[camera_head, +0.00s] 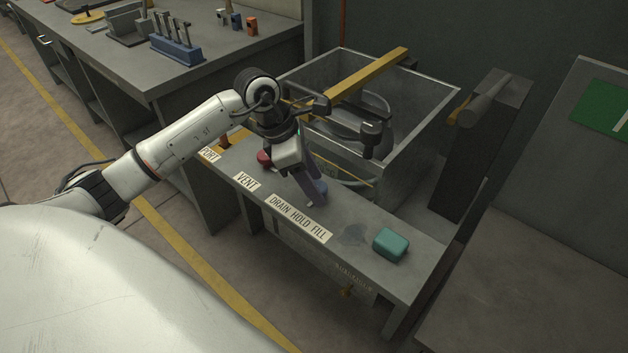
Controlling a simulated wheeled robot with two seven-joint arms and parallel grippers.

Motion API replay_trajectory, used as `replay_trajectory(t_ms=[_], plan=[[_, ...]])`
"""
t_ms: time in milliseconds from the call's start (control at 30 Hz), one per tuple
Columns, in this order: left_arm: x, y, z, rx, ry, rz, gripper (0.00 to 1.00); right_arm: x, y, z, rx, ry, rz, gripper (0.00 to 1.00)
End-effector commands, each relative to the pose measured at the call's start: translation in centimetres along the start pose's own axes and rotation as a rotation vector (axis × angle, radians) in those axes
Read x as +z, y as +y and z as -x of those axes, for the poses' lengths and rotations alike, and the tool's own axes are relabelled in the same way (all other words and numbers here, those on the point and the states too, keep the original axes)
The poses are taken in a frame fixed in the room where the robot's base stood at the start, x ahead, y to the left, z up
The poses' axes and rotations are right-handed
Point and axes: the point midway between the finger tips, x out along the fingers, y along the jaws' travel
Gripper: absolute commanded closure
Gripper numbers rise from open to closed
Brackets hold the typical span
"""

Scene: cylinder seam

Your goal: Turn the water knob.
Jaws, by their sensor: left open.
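My left gripper (313,193) reaches in from the left and points down over the front ledge of the bench. It is open, with its fingers close to a small blue knob (321,187) behind the label reading DRAIN HOLD FILL (298,218). The fingers partly cover the blue knob, and I cannot tell whether they touch it. A red knob (264,157) sits farther left, behind the VENT label (246,181), beside my gripper. My right gripper is not in view.
A clear-walled tank (425,128) with a yellow bar (368,75) across it stands behind the ledge. A teal block (391,245) lies on the ledge at right. A dark post (483,145) stands right of the tank. A workbench (150,75) with a blue rack (176,48) is back left.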

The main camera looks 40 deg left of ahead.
Motion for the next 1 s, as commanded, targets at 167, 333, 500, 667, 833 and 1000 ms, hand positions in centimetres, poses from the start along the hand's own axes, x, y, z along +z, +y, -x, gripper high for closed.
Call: replay_trajectory(t_ms=[167, 333, 500, 667, 833, 1000], plan=[[0.0, 0.0, -0.14, 0.0, 0.0, 0.0, 0.48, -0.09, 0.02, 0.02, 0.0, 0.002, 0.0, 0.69], [0.01, 0.0, -0.11, 0.0, 0.0, 0.0, 0.61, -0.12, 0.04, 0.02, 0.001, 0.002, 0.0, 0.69], [0.01, 0.0, -0.1, 0.0, -0.001, 0.0, 0.89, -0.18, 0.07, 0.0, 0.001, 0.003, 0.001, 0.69], [0.01, -0.01, -0.07, 0.003, 0.0, 0.007, 0.89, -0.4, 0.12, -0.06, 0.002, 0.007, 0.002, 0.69], [0.05, -0.02, -0.02, 0.023, -0.001, 0.049, 0.89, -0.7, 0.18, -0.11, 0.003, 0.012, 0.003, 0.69], [0.07, -0.11, 0.0, 0.061, -0.001, 0.14, 0.89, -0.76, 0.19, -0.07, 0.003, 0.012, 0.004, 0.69]])
